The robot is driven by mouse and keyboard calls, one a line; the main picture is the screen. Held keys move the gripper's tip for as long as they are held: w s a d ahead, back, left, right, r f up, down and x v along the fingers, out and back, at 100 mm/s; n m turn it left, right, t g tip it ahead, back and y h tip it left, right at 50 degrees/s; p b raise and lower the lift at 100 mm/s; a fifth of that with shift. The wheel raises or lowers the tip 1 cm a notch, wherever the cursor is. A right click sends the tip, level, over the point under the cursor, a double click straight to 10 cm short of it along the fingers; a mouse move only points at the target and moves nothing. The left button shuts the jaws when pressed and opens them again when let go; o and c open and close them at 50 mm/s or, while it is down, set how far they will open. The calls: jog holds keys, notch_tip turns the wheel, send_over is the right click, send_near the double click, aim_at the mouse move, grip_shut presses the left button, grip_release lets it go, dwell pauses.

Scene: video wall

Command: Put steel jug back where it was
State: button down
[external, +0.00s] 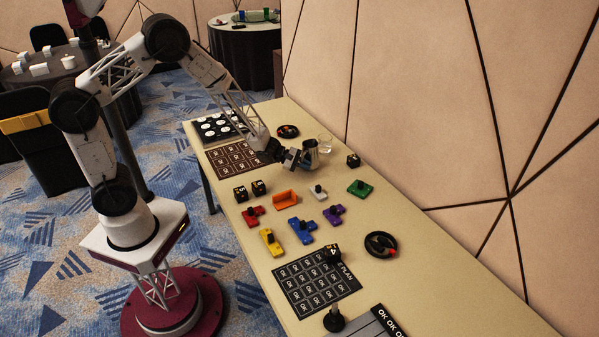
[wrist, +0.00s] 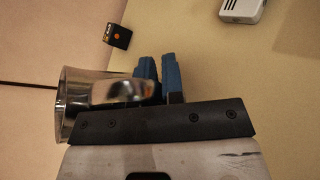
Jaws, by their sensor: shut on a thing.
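In the wrist view the shiny jug (wrist: 92,92) lies sideways across the picture, left of my blue fingers (wrist: 160,78). The fingers are close together at the jug's side, and its gripped part is hidden behind them.
A brown grid board (external: 236,159) lies left. Several coloured blocks, including an orange one (external: 285,198), occupy the nearer table.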

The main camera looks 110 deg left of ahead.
jog(key=shift+m+h, duration=0.7)
jog(key=s+d, duration=0.2)
jog(key=s, duration=0.2)
jog(key=s+d+r, duration=0.1)
jog(key=s+d, duration=0.1)
jog(key=s, duration=0.2)
jog(key=s+d+r, duration=0.1)
jog(key=s+d, duration=0.2)
jog(key=s, duration=0.1)
jog(key=shift+r, duration=0.15)
jog(key=s+d+r+m+h, duration=0.1)
jog(key=s+d, duration=0.6)
jog(key=s, duration=0.1)
jog(key=shift+r+h, duration=0.15)
jog(key=shift+h, duration=0.15)
jog(key=shift+a, duration=0.1)
jog(key=w+a, duration=0.3)
jog(key=w, duration=0.1)
jog(key=w+a+f, duration=0.1)
jog(key=w+a, duration=0.2)
jog(key=w, duration=0.1)
jog(key=w+a, duration=0.4)
jog(key=shift+w+f, duration=0.1)
jog(key=shift+f, duration=0.15)
jog(key=shift+f, duration=1.75)
jog(key=shift+f, duration=0.15)
jog(key=c, duration=1.2)
grip_release()
jog(key=shift+c, duration=0.2)
